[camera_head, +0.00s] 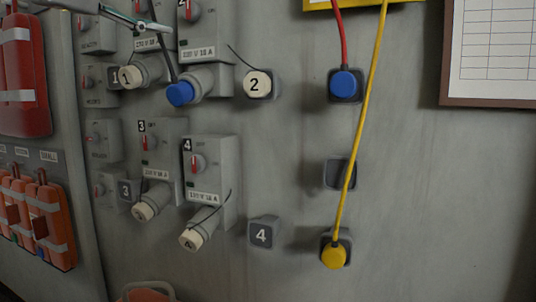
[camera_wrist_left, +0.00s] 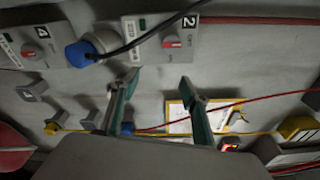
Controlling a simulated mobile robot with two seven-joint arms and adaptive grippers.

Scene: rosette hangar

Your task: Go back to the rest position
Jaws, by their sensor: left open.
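My left gripper (camera_head: 138,18) shows at the top left of the head view, in front of the upper switch boxes. In the left wrist view its two teal fingers (camera_wrist_left: 157,84) are spread apart with nothing between them. A blue plug (camera_head: 180,93) with a black cable sits at the outlet of upper switch box 2 (camera_head: 203,40). The plug also shows in the left wrist view (camera_wrist_left: 85,53), left of the fingers and apart from them. My right gripper is in neither view.
Switch boxes 3 (camera_head: 160,150) and 4 (camera_head: 208,172) are below, with cream caps. Right of them are a blue plug on a red cable (camera_head: 345,84), an empty socket (camera_head: 340,174) and a yellow plug (camera_head: 334,256). Red packs (camera_head: 22,75) hang left. A framed chart (camera_head: 490,50) hangs right.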

